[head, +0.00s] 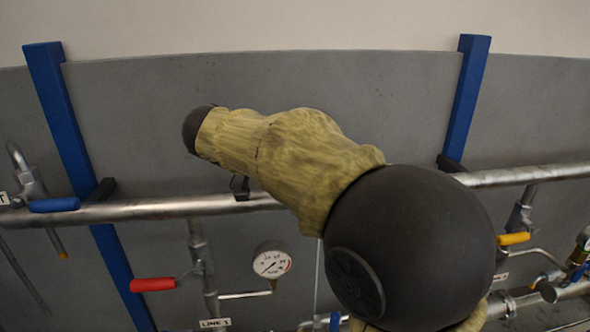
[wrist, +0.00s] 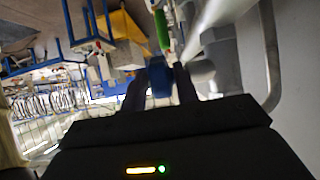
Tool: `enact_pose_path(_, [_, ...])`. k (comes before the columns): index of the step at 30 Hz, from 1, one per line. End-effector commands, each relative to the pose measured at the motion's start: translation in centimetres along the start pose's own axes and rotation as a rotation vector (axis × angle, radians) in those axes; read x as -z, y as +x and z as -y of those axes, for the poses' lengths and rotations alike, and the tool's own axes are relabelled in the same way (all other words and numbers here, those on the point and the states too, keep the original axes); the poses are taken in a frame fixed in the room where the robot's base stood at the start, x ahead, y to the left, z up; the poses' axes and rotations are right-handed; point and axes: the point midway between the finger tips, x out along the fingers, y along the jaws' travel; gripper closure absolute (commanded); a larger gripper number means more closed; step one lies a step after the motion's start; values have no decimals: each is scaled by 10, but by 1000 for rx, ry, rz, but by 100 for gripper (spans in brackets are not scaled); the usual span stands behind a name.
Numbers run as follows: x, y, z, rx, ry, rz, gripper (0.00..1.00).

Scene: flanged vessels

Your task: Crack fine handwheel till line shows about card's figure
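In the wrist view, the two dark fingers of my gripper (wrist: 161,92) stand apart. A blue piece (wrist: 160,80) shows in the gap between them; I cannot tell whether they touch it or it lies beyond. In the head view, my arm fills the middle and my gripper cannot be made out. A white dial gauge (head: 272,261) sits beside the line marked LINE 1 (head: 214,323); its reading is too small to be sure of. I cannot pick out the fine handwheel or the card.
A horizontal steel pipe (head: 150,208) crosses the grey panel (head: 380,95) between blue posts (head: 70,125). Lever valves have blue (head: 54,205), red (head: 153,285) and yellow (head: 513,239) handles. Brass and blue fittings crowd the right edge. A green handle (wrist: 162,30) shows in the wrist view.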

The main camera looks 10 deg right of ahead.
Motion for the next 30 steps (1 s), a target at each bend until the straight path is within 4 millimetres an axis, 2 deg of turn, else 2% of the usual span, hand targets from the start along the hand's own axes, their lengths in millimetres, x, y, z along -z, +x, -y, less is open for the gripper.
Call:
enact_pose_path(7, [-2, -28, 1, 3, 1, 2, 70])
enact_pose_path(12, [2, -61, 1, 2, -1, 0, 70])
enact_pose_path(30, [3, -130, 0, 2, -2, -1, 70])
